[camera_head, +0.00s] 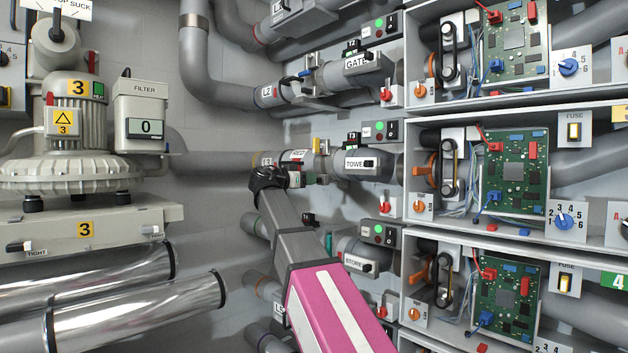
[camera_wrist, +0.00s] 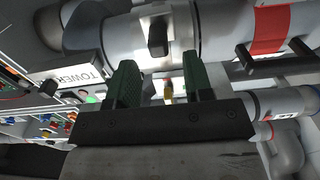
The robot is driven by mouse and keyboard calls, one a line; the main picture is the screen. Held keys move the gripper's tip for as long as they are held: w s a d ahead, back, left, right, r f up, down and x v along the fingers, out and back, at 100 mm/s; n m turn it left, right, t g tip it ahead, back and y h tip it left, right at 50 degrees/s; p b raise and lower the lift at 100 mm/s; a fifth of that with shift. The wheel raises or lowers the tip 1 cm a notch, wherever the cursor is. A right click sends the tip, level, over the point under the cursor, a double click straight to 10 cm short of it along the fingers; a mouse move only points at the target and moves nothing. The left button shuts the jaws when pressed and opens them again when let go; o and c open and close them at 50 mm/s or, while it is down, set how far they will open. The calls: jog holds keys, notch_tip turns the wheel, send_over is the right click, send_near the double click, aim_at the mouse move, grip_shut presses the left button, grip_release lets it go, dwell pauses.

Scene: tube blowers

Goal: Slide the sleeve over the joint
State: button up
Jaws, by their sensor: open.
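In the wrist view my gripper (camera_wrist: 159,78) is open, its two dark green fingers apart with nothing between them. A thick light-grey cylinder with a dark knob (camera_wrist: 158,36), which looks like the sleeve, lies across the pipe line just beyond the fingertips. A red band (camera_wrist: 270,28) circles the line to its right. In the head view my gripper (camera_head: 268,181) is at the L3 pipe line (camera_head: 262,160), just below the part labelled RED (camera_head: 299,155). The TOWER box (camera_head: 359,163) is to the right. The joint itself cannot be made out clearly; my gripper hides part of the line.
Similar lines run above, with a GATE box (camera_head: 357,63), and below, with a STORE box (camera_head: 358,262). Open cabinets with green circuit boards (camera_head: 515,170) stand at right. A blower (camera_head: 70,140) and shiny tubes (camera_head: 110,310) are at left. The wall left of my gripper is mostly clear.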

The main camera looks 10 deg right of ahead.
jog(key=shift+x, duration=2)
grip_shut()
jog(key=w+a, duration=0.2)
jog(key=w, duration=0.1)
jog(key=w+a, duration=0.1)
jog(key=shift+w, duration=0.25)
grip_release()
jog(key=shift+w+a, duration=0.1)
